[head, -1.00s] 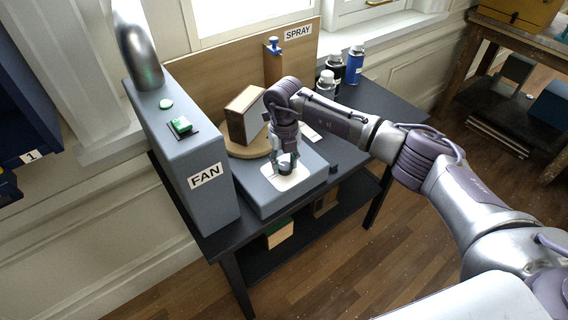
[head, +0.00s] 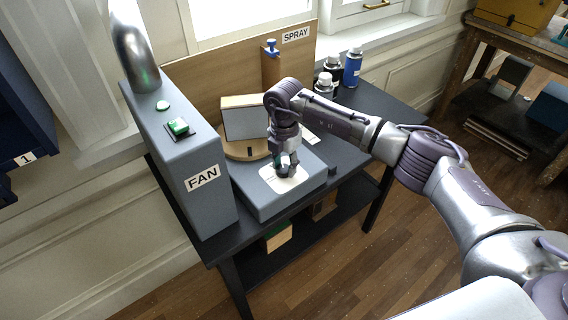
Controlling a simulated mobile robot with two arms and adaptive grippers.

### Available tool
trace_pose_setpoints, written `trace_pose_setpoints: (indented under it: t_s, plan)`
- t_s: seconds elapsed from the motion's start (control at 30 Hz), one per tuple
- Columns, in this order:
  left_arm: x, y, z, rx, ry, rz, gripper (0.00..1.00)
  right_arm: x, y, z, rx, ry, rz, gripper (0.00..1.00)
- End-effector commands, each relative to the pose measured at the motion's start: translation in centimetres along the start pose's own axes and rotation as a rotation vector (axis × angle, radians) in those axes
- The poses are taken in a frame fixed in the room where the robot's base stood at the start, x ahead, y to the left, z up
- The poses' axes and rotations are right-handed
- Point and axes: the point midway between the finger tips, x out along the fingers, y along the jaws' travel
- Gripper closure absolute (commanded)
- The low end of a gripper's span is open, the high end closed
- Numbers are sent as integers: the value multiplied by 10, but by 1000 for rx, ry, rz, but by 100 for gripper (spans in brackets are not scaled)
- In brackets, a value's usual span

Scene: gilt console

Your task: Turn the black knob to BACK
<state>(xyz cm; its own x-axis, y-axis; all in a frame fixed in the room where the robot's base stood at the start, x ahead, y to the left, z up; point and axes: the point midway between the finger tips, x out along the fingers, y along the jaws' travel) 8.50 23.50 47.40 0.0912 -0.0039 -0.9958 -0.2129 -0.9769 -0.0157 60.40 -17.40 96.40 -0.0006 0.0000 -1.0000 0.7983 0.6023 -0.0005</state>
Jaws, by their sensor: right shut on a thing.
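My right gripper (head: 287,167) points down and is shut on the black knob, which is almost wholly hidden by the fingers. The knob sits over a white plate (head: 284,186) on a low grey-blue box (head: 262,200). Behind it, on a round wooden turntable (head: 236,148), stands a block (head: 246,121) with a grey face turned toward the front and a wooden top. A small dark mark (head: 250,151) shows on the turntable. Any lettering by the knob is hidden or too small to read. My left gripper is not in view.
A tall grey FAN housing (head: 190,150) with a green button (head: 179,126) stands close on the left. A wooden backboard with a SPRAY label (head: 296,35) rises behind. Several bottles, one blue (head: 352,68), stand at the back right. The dark tabletop (head: 385,105) is clear at right.

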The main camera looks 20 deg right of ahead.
Motion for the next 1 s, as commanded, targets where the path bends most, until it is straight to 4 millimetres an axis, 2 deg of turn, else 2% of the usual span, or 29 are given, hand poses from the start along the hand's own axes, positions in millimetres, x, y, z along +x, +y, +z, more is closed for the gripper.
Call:
trace_pose_setpoints:
  t_s: [0.7, 1.0]
  plan:
    - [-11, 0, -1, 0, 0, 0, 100, -2, -3, 0, 680, -1, 2, 95]
    - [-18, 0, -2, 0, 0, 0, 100, -2, -4, -1, 918, -2, 2, 95]
